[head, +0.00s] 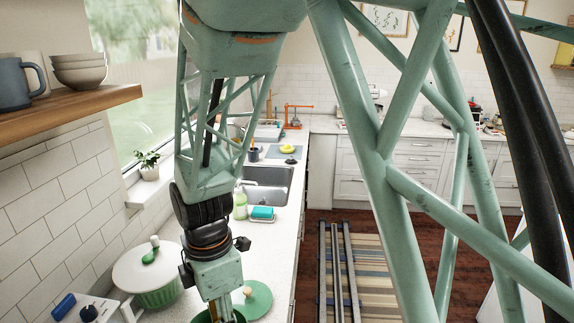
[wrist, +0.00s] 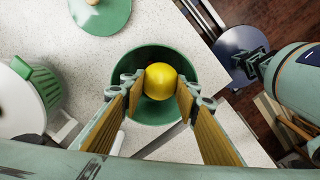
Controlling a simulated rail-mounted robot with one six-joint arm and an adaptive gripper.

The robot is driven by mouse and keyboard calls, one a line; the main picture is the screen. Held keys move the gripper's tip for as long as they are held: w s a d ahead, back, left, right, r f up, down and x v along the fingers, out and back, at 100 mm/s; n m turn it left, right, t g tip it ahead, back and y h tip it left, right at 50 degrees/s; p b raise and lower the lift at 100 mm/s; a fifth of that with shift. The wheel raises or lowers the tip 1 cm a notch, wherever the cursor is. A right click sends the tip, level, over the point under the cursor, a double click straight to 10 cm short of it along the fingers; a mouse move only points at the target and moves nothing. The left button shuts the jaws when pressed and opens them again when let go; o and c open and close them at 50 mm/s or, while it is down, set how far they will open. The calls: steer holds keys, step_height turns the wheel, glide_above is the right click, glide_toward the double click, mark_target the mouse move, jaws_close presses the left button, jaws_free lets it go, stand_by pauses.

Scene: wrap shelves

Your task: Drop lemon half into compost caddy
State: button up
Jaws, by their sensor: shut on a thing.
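The lemon half (wrist: 161,80) is yellow and rounded in the wrist view. My gripper (wrist: 160,88) is shut on it, with a fingertip on each side. Behind the lemon in the wrist view is the open green compost caddy (wrist: 137,62), so the lemon is over its mouth. The caddy's inside is dark and partly hidden by the lemon and fingers. In the head view only a bit of the caddy's green rim (head: 203,317) shows at the bottom edge, beneath my wrist. The lemon and fingertips are hidden there.
A round green lid (head: 256,299) lies on the counter beside the caddy; it also shows in the wrist view (wrist: 98,15). A white-lidded green pot (head: 148,275) stands to the left. A sink (head: 268,185) and a teal sponge (head: 262,212) lie farther along the counter.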

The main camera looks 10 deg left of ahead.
steer(key=shift+f, duration=0.1)
steer(key=o, duration=1.1)
steer(key=shift+c, duration=0.2)
steer(key=shift+r, duration=3.8)
